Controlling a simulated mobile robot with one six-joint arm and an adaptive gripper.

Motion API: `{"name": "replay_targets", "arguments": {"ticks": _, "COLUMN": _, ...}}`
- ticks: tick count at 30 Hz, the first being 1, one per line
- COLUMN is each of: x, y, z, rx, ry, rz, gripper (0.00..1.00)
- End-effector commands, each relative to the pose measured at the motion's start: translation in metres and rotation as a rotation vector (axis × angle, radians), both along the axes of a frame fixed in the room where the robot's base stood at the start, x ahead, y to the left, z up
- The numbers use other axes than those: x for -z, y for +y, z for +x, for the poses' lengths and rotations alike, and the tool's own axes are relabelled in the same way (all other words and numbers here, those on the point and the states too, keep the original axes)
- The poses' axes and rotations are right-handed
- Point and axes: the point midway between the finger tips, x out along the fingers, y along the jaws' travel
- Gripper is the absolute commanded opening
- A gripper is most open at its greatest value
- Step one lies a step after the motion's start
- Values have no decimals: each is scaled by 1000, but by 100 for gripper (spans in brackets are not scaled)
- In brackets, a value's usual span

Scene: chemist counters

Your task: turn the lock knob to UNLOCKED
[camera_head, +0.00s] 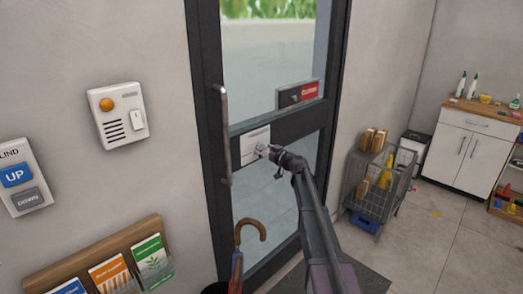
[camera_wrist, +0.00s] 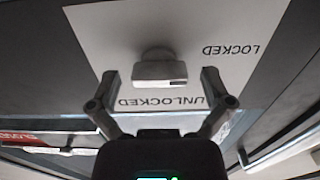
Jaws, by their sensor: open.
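The lock plate (camera_head: 254,137) is a white panel on the dark door's middle rail. In the wrist view the plate (camera_wrist: 95,35) appears upside down, with LOCKED at the upper right and UNLOCKED below. The pale lock knob (camera_wrist: 158,69) sticks out from it as a short bar lying about level in that view. Which word it points to, I cannot tell. My gripper (camera_wrist: 160,78) is open and empty, one finger on each side of the knob, with gaps between. In the head view my gripper (camera_head: 271,153) is at the plate and hides most of the knob.
A vertical door handle (camera_head: 224,135) stands left of the plate. A red CLOSED sign (camera_head: 299,93) hangs on the glass above. An umbrella (camera_head: 238,262) stands below, near the door. A wire cart (camera_head: 378,178) is to the right, with open floor beyond.

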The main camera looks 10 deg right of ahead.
Motion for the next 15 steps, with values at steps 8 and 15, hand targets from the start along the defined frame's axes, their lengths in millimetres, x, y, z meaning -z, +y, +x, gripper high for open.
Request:
{"name": "replay_targets", "arguments": {"ticks": 8, "x": 0, "y": 4, "z": 6, "rx": 0, "ry": 0, "rz": 0, "gripper": 100}}
{"name": "replay_targets", "arguments": {"ticks": 15, "x": 0, "y": 4, "z": 6, "rx": 1, "ry": 0, "rz": 0, "gripper": 85}}
